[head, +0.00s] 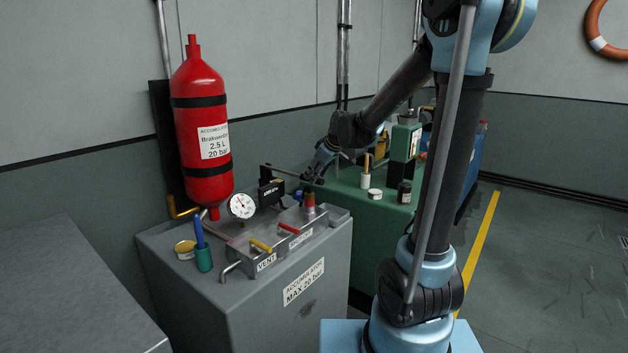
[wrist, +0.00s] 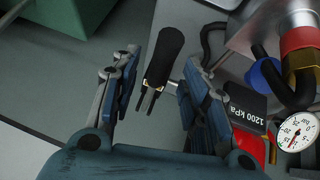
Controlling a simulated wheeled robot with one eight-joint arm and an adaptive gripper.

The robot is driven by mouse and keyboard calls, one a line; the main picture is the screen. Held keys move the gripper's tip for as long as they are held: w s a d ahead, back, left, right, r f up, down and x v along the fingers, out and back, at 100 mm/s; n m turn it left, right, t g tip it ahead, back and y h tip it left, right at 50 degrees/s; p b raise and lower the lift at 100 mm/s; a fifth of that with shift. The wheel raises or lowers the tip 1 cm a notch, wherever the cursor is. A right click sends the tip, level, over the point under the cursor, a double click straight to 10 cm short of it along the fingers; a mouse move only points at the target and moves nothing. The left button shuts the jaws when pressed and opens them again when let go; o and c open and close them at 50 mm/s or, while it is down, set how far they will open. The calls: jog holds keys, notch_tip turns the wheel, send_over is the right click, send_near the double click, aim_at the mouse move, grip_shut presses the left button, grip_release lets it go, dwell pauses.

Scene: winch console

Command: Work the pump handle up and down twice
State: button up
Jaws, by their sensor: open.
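The pump handle (head: 284,172) is a thin bar over the grey accumulator console, running right toward my gripper. My gripper (head: 317,170) is open at the handle's right end in the head view. The wrist view also shows the open gripper (wrist: 160,76), with a gap on both sides of the grip; I see no clear contact. The handle's pivot is hard to make out.
A red accumulator bottle (head: 202,125) stands behind. A green cabinet (head: 345,205) with small containers stands to the right.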

jog(key=v, duration=0.7)
jog(key=shift+d+r, duration=0.1)
jog(key=shift+s, duration=0.1)
jog(key=s+d+f+m+g+h, duration=0.1)
jog(key=s+d+f+m, duration=0.2)
jog(key=s, duration=0.7)
jog(key=s+d+f+m+g+h, duration=0.1)
jog(key=s+d+f+m+h, duration=0.1)
jog(key=s+d+f+m, duration=0.2)
jog(key=s+d+f+m+g+h, duration=0.1)
jog(key=s+d+f+m, duration=0.3)
jog(key=s+d+f, duration=0.5)
jog(key=s+d, duration=0.3)
jog(key=s, duration=0.5)
jog(key=shift+s+h, duration=0.25)
jog(key=shift+h, duration=0.05)
jog(key=shift+d+f, duration=0.1)
jog(key=shift+d, duration=0.05)
